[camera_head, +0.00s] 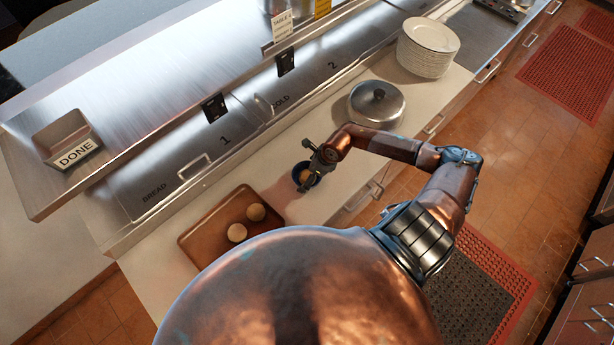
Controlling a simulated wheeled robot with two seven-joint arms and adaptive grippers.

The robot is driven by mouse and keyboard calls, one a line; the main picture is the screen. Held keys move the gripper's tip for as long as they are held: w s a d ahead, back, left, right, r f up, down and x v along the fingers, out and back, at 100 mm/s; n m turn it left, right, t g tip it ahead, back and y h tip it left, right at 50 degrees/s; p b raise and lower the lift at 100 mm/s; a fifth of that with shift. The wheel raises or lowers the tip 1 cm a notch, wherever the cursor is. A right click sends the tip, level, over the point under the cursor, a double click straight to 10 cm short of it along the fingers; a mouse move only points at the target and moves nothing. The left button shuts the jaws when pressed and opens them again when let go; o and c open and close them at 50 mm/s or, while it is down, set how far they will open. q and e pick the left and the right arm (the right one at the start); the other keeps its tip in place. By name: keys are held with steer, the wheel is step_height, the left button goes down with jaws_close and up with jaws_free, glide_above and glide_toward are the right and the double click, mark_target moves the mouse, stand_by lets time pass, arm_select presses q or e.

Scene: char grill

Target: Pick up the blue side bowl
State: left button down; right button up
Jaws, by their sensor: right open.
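The small dark blue side bowl (313,181) stands on the light counter in the middle of the view, with something tan inside it. My right gripper (308,166) is at the bowl, over its rim, and partly covers it. The gripper is open. I cannot tell whether its fingers touch the bowl. My left gripper is not in view.
A brown tray (205,238) with two buns lies left of the bowl. A DONE container (68,139) sits on the steel shelf (130,80) behind.

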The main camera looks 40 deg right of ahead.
steer(key=shift+c, duration=0.2)
steer(key=c, duration=1.3)
steer(key=shift+r, duration=0.1)
steer(key=shift+d+r, duration=0.1)
steer(key=shift+r, duration=0.4)
step_height(320, 180, up, 2)
steer(key=shift+r+b, duration=0.1)
steer(key=shift+b, duration=0.3)
steer(key=shift+s+d+r, duration=0.55)
steer(key=shift+s+r, duration=1.05)
steer(key=shift+s, duration=0.65)
steer(key=shift+s+d+r, duration=0.6)
steer(key=shift+s+r, duration=0.95)
steer(key=shift+s, duration=0.65)
steer(key=shift+s+d+r, duration=0.55)
steer(key=shift+s+r, duration=1.05)
steer(key=shift+s, duration=0.65)
